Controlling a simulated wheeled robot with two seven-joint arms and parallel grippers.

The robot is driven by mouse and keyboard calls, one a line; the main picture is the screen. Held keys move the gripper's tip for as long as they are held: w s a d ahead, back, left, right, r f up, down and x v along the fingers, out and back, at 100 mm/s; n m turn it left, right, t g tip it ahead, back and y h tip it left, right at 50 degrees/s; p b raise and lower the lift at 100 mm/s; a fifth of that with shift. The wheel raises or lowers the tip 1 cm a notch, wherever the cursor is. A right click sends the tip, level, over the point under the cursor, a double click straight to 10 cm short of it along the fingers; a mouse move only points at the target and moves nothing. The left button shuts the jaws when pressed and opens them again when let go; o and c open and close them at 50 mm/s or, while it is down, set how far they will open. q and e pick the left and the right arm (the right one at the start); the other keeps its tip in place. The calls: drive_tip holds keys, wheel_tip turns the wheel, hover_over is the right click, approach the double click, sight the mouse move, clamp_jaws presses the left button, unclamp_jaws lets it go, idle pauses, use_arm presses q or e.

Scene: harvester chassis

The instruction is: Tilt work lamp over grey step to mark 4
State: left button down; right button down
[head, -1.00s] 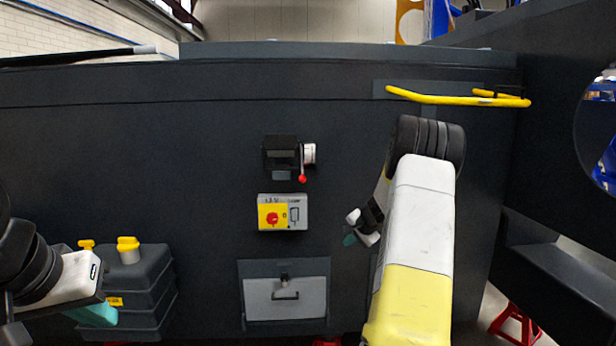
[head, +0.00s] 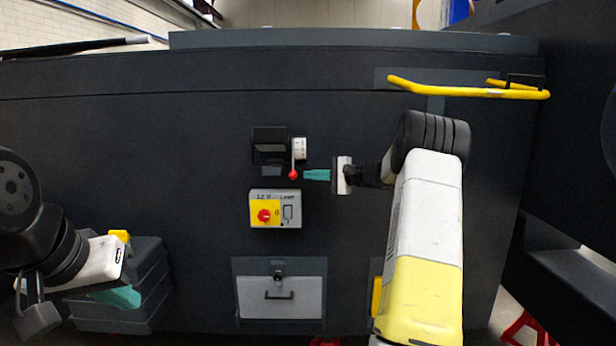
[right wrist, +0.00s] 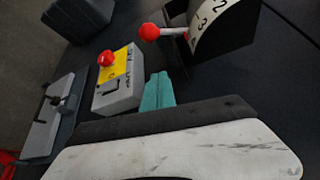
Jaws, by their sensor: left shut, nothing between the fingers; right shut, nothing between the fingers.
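The work lamp (head: 270,140) is a small black box on the dark chassis wall. At its right side is a white scale (head: 299,148), with a lever ending in a red knob (head: 293,175). In the right wrist view the scale (right wrist: 222,22) shows 2 and 3, with another figure partly cut off; the red knob (right wrist: 149,32) stands out from it. My right gripper (head: 317,174) is shut and empty, its teal fingertips pointing left just right of the knob, apparently apart from it. My left gripper (head: 118,296) is shut and empty, low at left. I cannot tell which part is the grey step.
A yellow and grey switch box (head: 276,209) with a red knob sits below the lamp. Lower is a grey flap (head: 280,297) with a handle. A yellow rail (head: 468,91) is at upper right. A dark ribbed tank (head: 150,285) stands beside my left gripper.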

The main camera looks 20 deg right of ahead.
drive_tip(key=shift+s+a+r, duration=0.1)
drive_tip(key=shift+s+a, duration=0.2)
drive_tip(key=shift+a, duration=0.3)
drive_tip(key=shift+s+a+r, duration=0.1)
drive_tip(key=shift+s+a, duration=0.15)
drive_tip(key=shift+a, duration=0.35)
drive_tip(key=shift+s+a+r, duration=0.1)
drive_tip(key=shift+s+a, duration=0.2)
drive_tip(key=shift+a, duration=0.3)
drive_tip(key=shift+s+a+r+m, duration=0.25)
drive_tip(key=shift+s+a+m, duration=0.05)
drive_tip(key=shift+s, duration=0.35)
